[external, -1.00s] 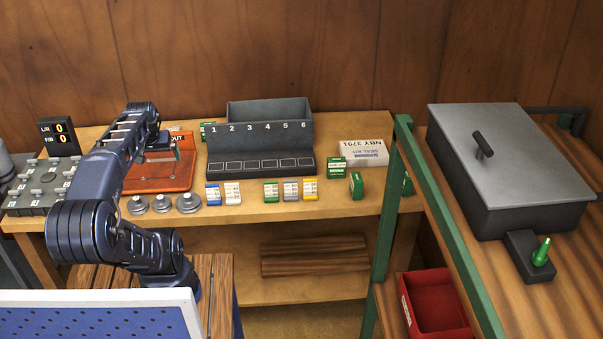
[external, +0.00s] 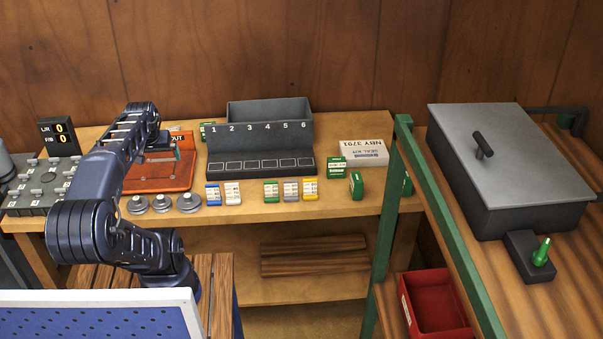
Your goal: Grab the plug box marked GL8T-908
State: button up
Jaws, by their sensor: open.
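Several small green boxes lie about the bench. One (external: 336,164) stands in front of the white seal kit box, one (external: 356,185) stands at the bench's front edge, one (external: 207,131) is partly hidden at the back left of the grey numbered rack, and one (external: 407,184) is partly hidden behind the green post. Their markings are too small to read, so I cannot tell which is GL8T-908. My gripper (external: 160,155) is over the red-orange board at the left, apart from all the green boxes. Its fingers are small and partly hidden by my arm.
A white seal kit box (external: 364,153) and a grey numbered rack (external: 258,135) stand on the bench (external: 240,215). Several coloured small packs (external: 271,191) and round grey weights (external: 162,203) line the front. A green-framed shelf (external: 440,220) with a grey lidded box (external: 510,165) stands right.

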jog(key=shift+c, duration=0.8)
